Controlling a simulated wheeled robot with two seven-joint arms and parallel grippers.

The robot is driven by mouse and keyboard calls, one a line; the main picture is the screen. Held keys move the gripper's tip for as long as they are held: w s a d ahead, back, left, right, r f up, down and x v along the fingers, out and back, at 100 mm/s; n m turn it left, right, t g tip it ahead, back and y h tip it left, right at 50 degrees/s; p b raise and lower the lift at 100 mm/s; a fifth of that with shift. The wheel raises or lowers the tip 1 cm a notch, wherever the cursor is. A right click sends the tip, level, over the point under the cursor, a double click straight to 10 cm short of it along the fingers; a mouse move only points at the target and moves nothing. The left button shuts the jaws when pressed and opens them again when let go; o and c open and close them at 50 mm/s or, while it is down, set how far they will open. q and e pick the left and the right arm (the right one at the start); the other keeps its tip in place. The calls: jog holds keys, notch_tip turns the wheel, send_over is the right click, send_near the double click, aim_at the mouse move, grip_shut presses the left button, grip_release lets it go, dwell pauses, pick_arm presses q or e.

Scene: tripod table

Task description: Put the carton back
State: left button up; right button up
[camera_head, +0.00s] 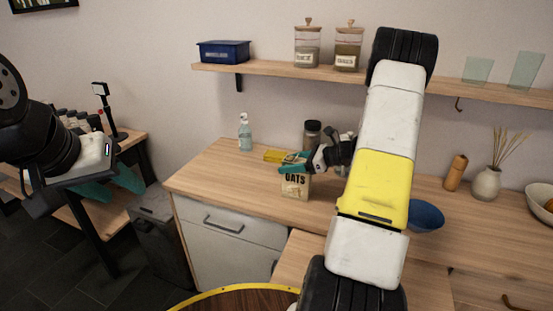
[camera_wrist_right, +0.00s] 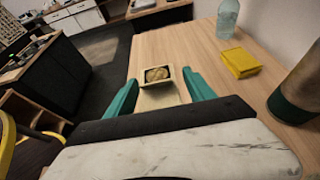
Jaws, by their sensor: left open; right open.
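The carton (camera_head: 296,186), a beige box marked OATS, stands upright on the wooden counter near its front edge. In the right wrist view the carton (camera_wrist_right: 158,76) shows from above, its square top open with a grainy content. My right gripper (camera_head: 293,164) is at the carton's top, its teal fingers open. In the wrist view its fingers lie on either side of the carton; I cannot tell whether they touch it. My left gripper (camera_head: 112,187) is open and empty at the far left, away from the counter.
A wall shelf (camera_head: 270,72) holds a blue box (camera_head: 223,51) and two jars (camera_head: 307,47), with free room between them. On the counter are a soap bottle (camera_head: 244,132), a yellow sponge (camera_wrist_right: 240,63), a dark-lidded jar (camera_head: 312,135) and a blue bowl (camera_head: 426,216).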

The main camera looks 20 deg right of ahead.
jog(key=v, duration=1.2)
jog(key=s+a+r+n+g+h, duration=0.1)
jog(key=s+a+r+n+g, duration=0.1)
jog(key=s+a+r+n, duration=0.3)
jog(key=s+a+r+n+g+h, duration=0.1)
jog(key=a+r+n, duration=0.15)
jog(key=a, duration=0.35)
jog(key=s+a+r+n+g+h, duration=0.1)
jog(key=s+a+r+n+g, duration=0.1)
jog(key=s+a+r+n, duration=0.3)
jog(key=s+a+r+n+t+h, duration=0.1)
jog(key=s+a+n+h, duration=0.1)
jog(key=s+n, duration=0.3)
jog(key=s+a+r+n+t+h, duration=0.2)
jog(key=s+a+n+h, duration=0.1)
jog(key=s+n, duration=0.3)
jog(key=shift+s+a+n+h, duration=0.3)
jog(key=shift+n, duration=0.95)
